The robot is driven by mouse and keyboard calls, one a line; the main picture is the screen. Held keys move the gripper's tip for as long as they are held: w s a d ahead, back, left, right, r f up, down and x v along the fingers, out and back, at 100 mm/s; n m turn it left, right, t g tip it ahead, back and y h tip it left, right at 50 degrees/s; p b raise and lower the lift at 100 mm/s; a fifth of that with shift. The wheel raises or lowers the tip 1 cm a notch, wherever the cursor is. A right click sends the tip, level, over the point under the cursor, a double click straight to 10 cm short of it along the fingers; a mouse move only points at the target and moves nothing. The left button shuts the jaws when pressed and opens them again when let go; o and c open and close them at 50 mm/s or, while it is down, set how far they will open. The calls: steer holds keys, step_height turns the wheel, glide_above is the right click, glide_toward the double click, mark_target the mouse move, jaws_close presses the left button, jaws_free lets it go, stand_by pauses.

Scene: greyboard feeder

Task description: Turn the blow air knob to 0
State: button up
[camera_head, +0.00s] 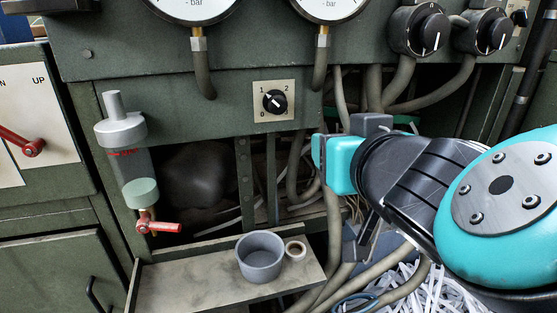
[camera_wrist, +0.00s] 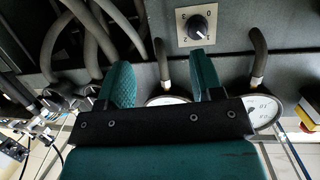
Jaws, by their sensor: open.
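The small black knob (camera_head: 274,102) sits on a square cream plate (camera_head: 288,112) marked 0, 1 and 2, on the green panel below the gauges. Its white pointer is toward the 1 at upper left. In the wrist view the knob (camera_wrist: 198,27) shows upside down on its plate, beyond the fingertips and nearer the right finger. My gripper (camera_head: 318,155) is right of and below the knob in the head view, apart from it. In the wrist view its two teal fingers are spread and empty (camera_wrist: 163,72).
Two gauges (camera_head: 193,8) (camera_head: 328,8) with hoses are above. Two larger black knobs (camera_head: 418,28) (camera_head: 486,32) are at upper right. A filter bowl (camera_head: 133,165) with a red valve (camera_head: 157,225) is at left.

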steer(key=s+a+n+t+y+b, duration=0.1)
steer(key=s+a+t+y+b, duration=0.1)
steer(key=a+y+b, duration=0.15)
steer(key=p, duration=1.7)
glide_toward(279, 109)
steer(key=shift+t+h, duration=0.3)
steer(key=shift+h, duration=0.15)
steer(key=x, duration=0.8)
steer(key=shift+w+a, duration=0.5)
steer(key=shift+w, duration=0.35)
steer(key=c, duration=0.9)
